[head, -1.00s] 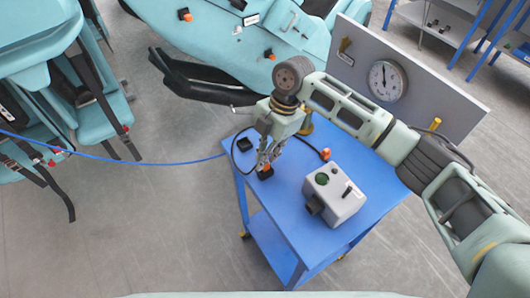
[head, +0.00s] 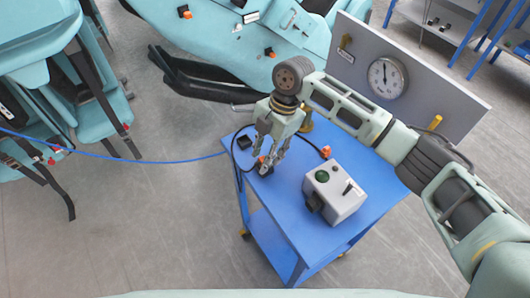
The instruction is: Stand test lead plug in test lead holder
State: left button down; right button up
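My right gripper (head: 269,162) points down over the left part of the blue cart top. Its fingers are spread, around or just above a small orange and dark piece (head: 264,168), which seems to be a test lead plug. The fingers partly hide it, so I cannot tell whether it stands in a holder or touches a finger. A black square block (head: 245,142), possibly the holder, sits near the cart's left back edge. A thin black lead loops beside the gripper. Another orange plug-like end (head: 326,152) lies further right. My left gripper is out of view.
A grey box with a green round top part (head: 336,193) stands on the blue cart (head: 285,222), right of the gripper. A grey panel with a dial (head: 386,77) rises behind. A blue cable (head: 150,163) runs to the cart from the left. The cart's front left is clear.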

jog(key=v, duration=1.2)
jog(key=shift+f, duration=0.1)
